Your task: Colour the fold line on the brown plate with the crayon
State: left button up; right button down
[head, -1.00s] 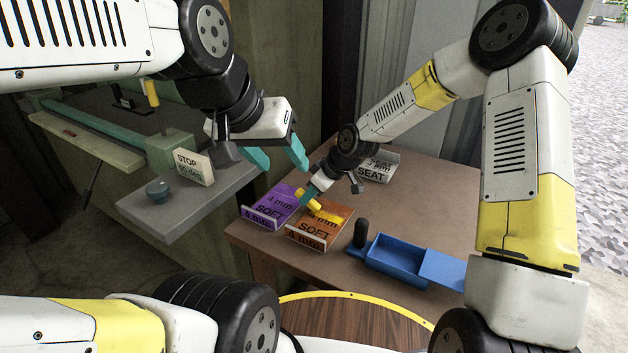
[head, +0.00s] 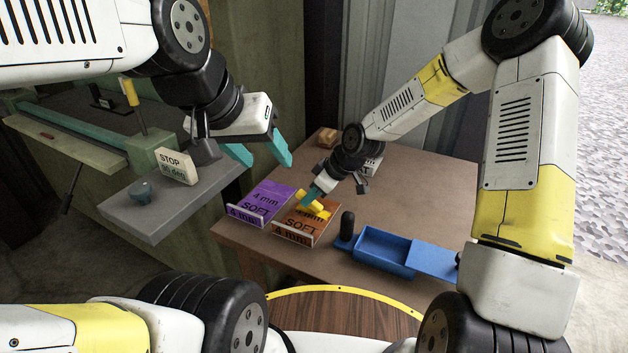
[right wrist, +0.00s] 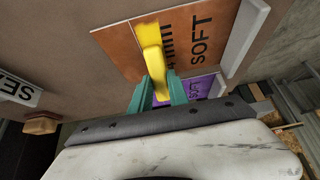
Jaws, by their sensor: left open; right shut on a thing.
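The brown plate (head: 290,226), an orange-brown sheet marked "4 mm SOFT" with an upturned front lip, lies on the brown table. It also shows in the right wrist view (right wrist: 195,62). My right gripper (head: 311,198) is shut on a yellow crayon (head: 318,209) over the plate's far part. In the right wrist view the crayon (right wrist: 152,58) sits between the teal fingers and overlaps the plate's surface. I cannot tell whether its tip touches. My left gripper (head: 264,158) is open and empty, above and behind the purple plate.
A purple plate (head: 262,198) marked "4 mm SOFT" lies left of the brown one. A blue tray (head: 385,250) and a black upright peg (head: 347,227) stand at the front right. A wooden block (head: 327,137) lies at the back. A grey bench with a STOP sign (head: 177,165) is left.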

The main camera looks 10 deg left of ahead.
aim_at(301, 191)
jog(key=shift+w+a+f, duration=0.1)
jog(key=shift+w+a, duration=0.2)
jog(key=shift+a, duration=0.55)
jog(key=shift+w+a+f, duration=0.1)
jog(key=shift+w+a, duration=0.15)
jog(key=shift+a, duration=0.6)
jog(key=shift+w+a+r, duration=0.1)
jog(key=shift+w+a, duration=0.25)
jog(key=shift+a, duration=0.55)
jog(key=shift+w+a+r, duration=0.1)
jog(key=shift+w+a, duration=0.25)
jog(key=shift+a, duration=0.5)
notch_tip(301, 191, up, 7)
